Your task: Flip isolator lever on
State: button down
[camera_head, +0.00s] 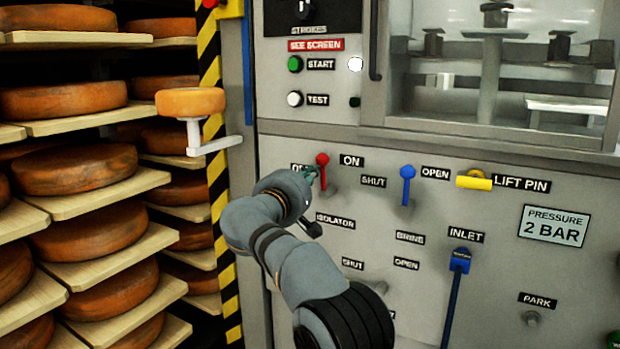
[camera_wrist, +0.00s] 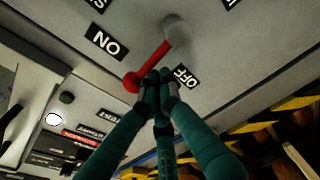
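The isolator lever (camera_head: 322,160) has a red knob and a red arm and stands nearly upright between the OFF and ON labels, above the ISOLATOR label. In the wrist view, the lever (camera_wrist: 152,65) runs from a grey hub to its red knob, with the ON label (camera_wrist: 104,42) on one side and the OFF label (camera_wrist: 186,77) on the other. My gripper (camera_head: 311,172) is at the lever's left, on the OFF side, partly covering the OFF label. In the wrist view, its teal fingers (camera_wrist: 160,80) are drawn together beside the red arm; I cannot tell whether they touch it.
A blue lever (camera_head: 408,172) stands to the right between SHUT and OPEN, with a yellow lift pin handle (camera_head: 474,181) beyond it. A blue inlet lever (camera_head: 460,262) is lower right. A bracket holding a cheese wheel (camera_head: 190,102) juts out left, before the cheese racks.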

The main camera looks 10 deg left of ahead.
jog(key=shift+r, duration=0.1)
jog(key=w+a+p, duration=0.1)
jog(key=p, duration=0.1)
jog(key=w+a+p, duration=0.1)
jog(key=a+p, duration=0.1)
jog(key=shift+r, duration=0.2)
jog(key=s+a, duration=0.2)
jog(key=s, duration=0.7)
jog(key=shift+s+a+f+b, duration=0.15)
jog(key=shift+s+f+b, duration=0.15)
jog(key=shift+s+b, duration=0.1)
